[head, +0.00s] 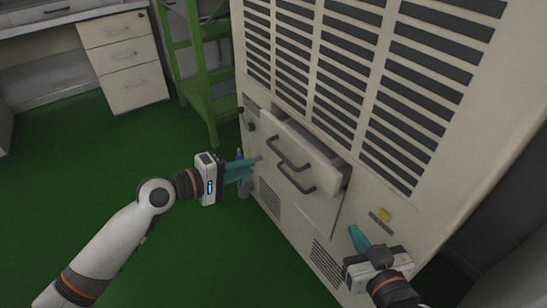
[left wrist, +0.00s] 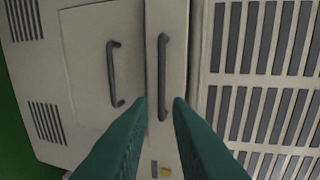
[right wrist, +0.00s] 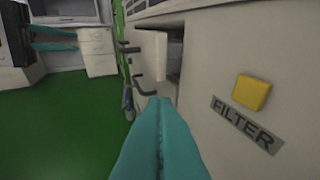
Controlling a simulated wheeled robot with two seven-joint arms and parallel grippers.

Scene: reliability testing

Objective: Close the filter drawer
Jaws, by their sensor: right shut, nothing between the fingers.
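The filter drawer (head: 306,152) is a beige box front standing out from the tall beige cabinet, with a dark gap behind it in the right wrist view (right wrist: 148,56). It bears a dark bar handle (left wrist: 163,77). My left gripper (head: 240,171) is open and empty, to the left of the drawer front in the head view, its fingers pointing at it. In the left wrist view its fingertips (left wrist: 160,104) lie on either side of the handle's lower end, with contact unclear. My right gripper (head: 354,233) is shut and empty, below and right of the drawer, near the cabinet face.
Below the drawer is a panel with a second handle (left wrist: 113,75). A yellow button (right wrist: 251,92) and a "FILTER" label (right wrist: 247,124) are beside my right gripper. A green rack (head: 200,80) and desk drawers (head: 125,62) stand behind. The green floor at left is clear.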

